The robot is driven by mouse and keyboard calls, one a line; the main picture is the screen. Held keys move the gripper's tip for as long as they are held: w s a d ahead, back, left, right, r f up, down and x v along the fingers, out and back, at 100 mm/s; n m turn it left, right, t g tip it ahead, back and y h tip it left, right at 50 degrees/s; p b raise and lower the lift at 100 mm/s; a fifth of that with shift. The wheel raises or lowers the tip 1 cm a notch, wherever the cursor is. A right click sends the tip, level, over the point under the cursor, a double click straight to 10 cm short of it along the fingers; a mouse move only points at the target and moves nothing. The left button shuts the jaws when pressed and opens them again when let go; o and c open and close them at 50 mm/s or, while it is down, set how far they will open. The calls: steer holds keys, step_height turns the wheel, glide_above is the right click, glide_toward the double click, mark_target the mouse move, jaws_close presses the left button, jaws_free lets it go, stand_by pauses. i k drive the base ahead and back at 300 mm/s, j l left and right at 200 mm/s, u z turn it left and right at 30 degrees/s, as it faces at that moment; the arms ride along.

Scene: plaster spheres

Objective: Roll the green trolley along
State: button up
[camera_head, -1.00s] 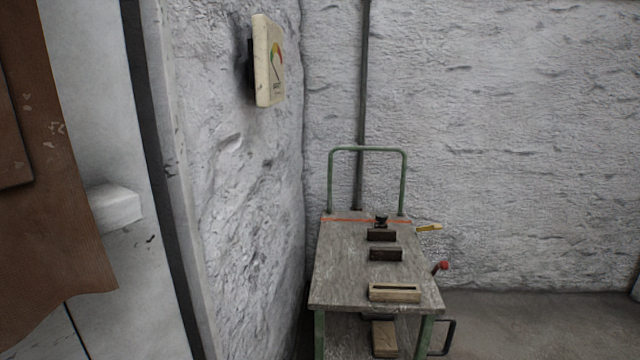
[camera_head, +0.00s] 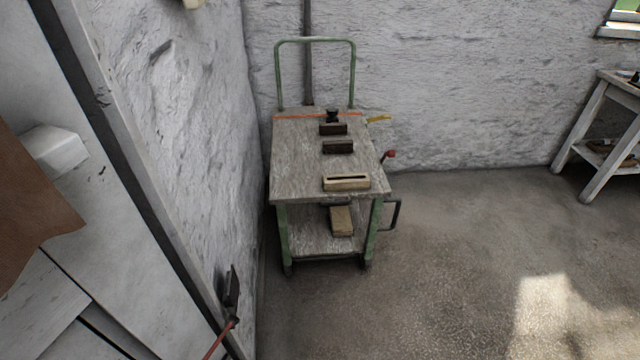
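The green trolley (camera_head: 377,228) stands in the corner, close to the left wall and the back wall. It has a grey wooden top, a lower shelf and green legs. Its green hoop handle (camera_head: 316,40) rises at the far end. On the top lie two dark blocks (camera_head: 338,147) and a pale slotted wooden block (camera_head: 346,183). A small dark knob-like object (camera_head: 332,116) stands near the orange stripe. A wooden block (camera_head: 341,221) sits on the lower shelf. A red-tipped lever (camera_head: 388,155) sticks out on the right side. My gripper is not in view.
A pale wooden table (camera_head: 607,125) stands at the right by the back wall. The floor (camera_head: 450,260) right of and in front of the trolley is clear. A brown sheet (camera_head: 25,210) and white box (camera_head: 55,150) are at the left.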

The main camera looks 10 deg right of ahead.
mark_target(308, 168)
steer(key=i+l, duration=0.25)
steer(key=i, duration=0.2)
steer(key=i+l, duration=0.25)
steer(key=i, duration=0.2)
steer(key=i+l+z, duration=0.1)
steer(key=i+l, duration=0.15)
steer(key=i, duration=0.2)
steer(key=i+l, duration=0.2)
steer(key=i, duration=0.25)
